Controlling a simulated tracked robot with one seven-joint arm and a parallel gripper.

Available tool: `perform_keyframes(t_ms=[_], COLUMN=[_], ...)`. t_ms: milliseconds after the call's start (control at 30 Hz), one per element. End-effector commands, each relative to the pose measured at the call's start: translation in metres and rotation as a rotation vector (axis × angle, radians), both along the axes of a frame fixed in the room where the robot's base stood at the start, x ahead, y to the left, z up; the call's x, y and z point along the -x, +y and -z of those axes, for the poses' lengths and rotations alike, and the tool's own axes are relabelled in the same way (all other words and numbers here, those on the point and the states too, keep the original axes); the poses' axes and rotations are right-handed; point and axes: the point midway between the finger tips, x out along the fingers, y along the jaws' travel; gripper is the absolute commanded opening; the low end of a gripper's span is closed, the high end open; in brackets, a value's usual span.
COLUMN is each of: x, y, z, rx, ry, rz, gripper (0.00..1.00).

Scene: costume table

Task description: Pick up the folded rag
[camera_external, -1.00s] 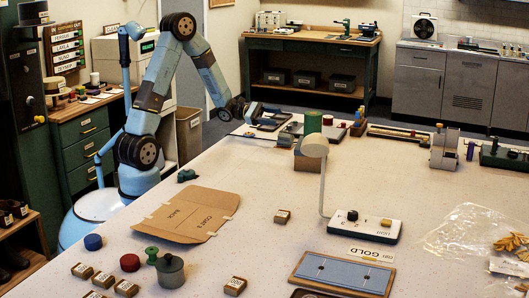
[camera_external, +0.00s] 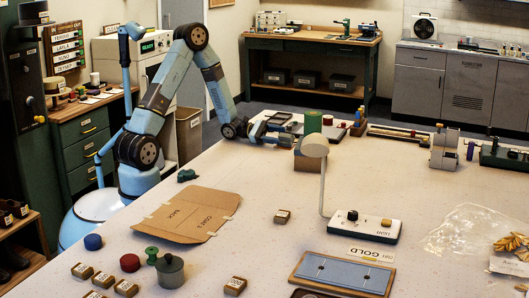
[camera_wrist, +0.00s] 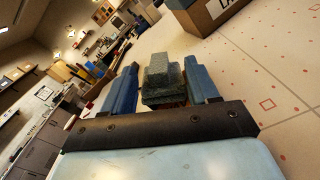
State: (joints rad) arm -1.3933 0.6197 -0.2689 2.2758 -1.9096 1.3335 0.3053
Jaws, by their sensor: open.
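The folded rag appears to be the grey-green, layered bundle (camera_wrist: 161,82) in the wrist view. It lies between the two blue fingers of my gripper (camera_wrist: 162,65), which are spread apart, one on each side of it. I cannot tell whether either finger touches it. In the external view my gripper (camera_external: 287,134) is low over the far left part of the table, reaching right. The rag cannot be made out there beside the gripper.
A flat cardboard piece (camera_external: 190,214) lies on the table (camera_external: 250,188).

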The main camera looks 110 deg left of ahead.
Motion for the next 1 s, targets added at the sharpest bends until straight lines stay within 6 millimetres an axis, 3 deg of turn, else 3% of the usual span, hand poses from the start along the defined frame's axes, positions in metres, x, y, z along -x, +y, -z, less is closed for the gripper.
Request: perform_keyframes(t_ms=[400, 667, 1000], x=[-0.054, -0.057, -0.056], y=[-0.002, -0.001, -0.001], z=[0.0, 0.0, 0.0], rx=[0.0, 0.0, 0.0], ry=[0.0, 0.0, 0.0], rz=[0.002, 0.001, 0.001], gripper=[0.59, 0.58, 0.26])
